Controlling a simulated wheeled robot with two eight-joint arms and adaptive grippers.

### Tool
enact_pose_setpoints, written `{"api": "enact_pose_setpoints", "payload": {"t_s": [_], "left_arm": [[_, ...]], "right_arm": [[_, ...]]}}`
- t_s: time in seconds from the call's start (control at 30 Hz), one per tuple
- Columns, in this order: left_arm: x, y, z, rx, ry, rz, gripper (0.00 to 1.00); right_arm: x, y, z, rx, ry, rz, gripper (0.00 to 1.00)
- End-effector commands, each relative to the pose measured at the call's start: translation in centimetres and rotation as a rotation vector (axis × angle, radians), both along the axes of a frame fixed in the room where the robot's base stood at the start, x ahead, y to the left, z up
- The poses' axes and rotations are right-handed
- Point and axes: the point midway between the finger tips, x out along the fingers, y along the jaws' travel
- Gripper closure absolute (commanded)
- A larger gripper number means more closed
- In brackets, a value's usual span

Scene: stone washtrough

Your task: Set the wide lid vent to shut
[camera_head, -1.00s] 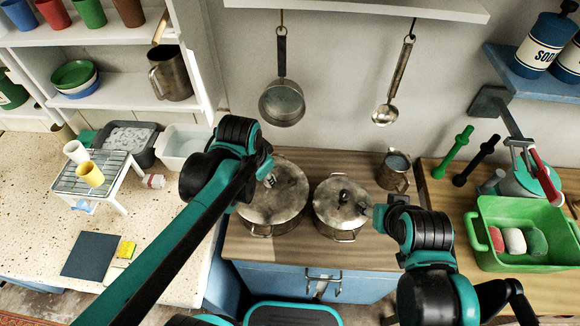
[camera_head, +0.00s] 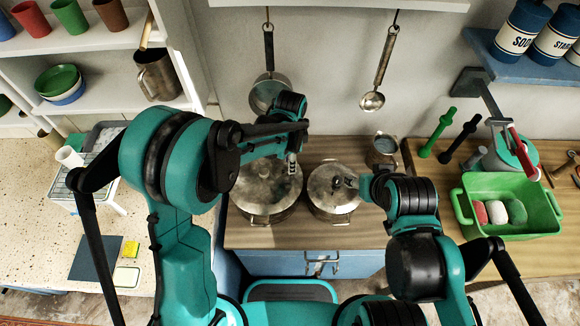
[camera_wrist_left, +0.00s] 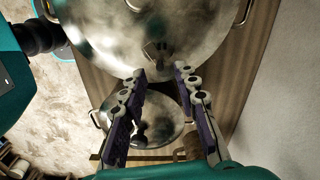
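The wide pot's metal lid (camera_head: 262,185) is the left one of two lidded pots on the wooden counter; it also fills the top of the left wrist view (camera_wrist_left: 110,35). A small dark fitting (camera_wrist_left: 157,50) on it shows near the fingertips; its setting cannot be made out. My left gripper (camera_head: 292,163) is above the lid's right part in the head view. In the left wrist view its fingers (camera_wrist_left: 160,73) are apart with nothing between them. My right gripper (camera_head: 362,184) is beside the smaller pot's lid (camera_head: 328,195); its fingers are too small to read.
A metal jug (camera_head: 384,149) stands behind the smaller pot. A pan (camera_head: 267,94) and a ladle (camera_head: 372,100) hang on the wall behind. A green tub (camera_head: 510,225) with several coloured blocks is at the right. My left arm covers part of the left counter.

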Motion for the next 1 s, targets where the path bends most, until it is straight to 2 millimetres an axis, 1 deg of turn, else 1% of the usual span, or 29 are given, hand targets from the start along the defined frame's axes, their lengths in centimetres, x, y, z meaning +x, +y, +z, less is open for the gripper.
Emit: {"api": "enact_pose_setpoints", "payload": {"t_s": [0.03, 0.2, 0.33, 0.53, 0.57, 0.6, 0.67, 1.0], "left_arm": [[0.0, 0.0, -1.0, 0.0, 0.0, 0.0, 0.7], [0.0, 0.0, -2.7, 0.0, 0.0, 0.001, 0.7], [0.0, 0.0, -3.1, 0.0, 0.0, 0.001, 0.7], [0.0, 0.0, -3.1, 0.0, -0.001, 0.002, 0.7], [0.0, 0.0, -3.1, 0.0, -0.001, 0.002, 0.75], [0.0, 0.0, -3.1, 0.0, -0.001, 0.002, 0.86], [0.0, 0.0, -3.1, 0.0, -0.001, 0.002, 1.0], [0.0, 0.0, -3.1, 0.0, -0.001, 0.013, 1.0]], "right_arm": [[0.0, 0.0, -0.3, 0.0, 0.0, 0.0, 0.48], [0.0, 0.0, -0.6, 0.0, 0.0, 0.0, 0.48], [0.0, 0.0, -0.6, 0.0, 0.0, 0.0, 0.48], [0.0, 0.0, -0.6, 0.0, 0.0, 0.0, 0.48], [0.0, 0.0, -0.6, 0.0, 0.0, 0.0, 0.48], [0.0, 0.0, -0.6, 0.0, 0.0, 0.0, 0.48], [0.0, 0.0, -0.6, 0.0, 0.0, 0.0, 0.48], [0.0, 0.0, -0.7, 0.0, 0.0, 0.0, 0.48]]}}
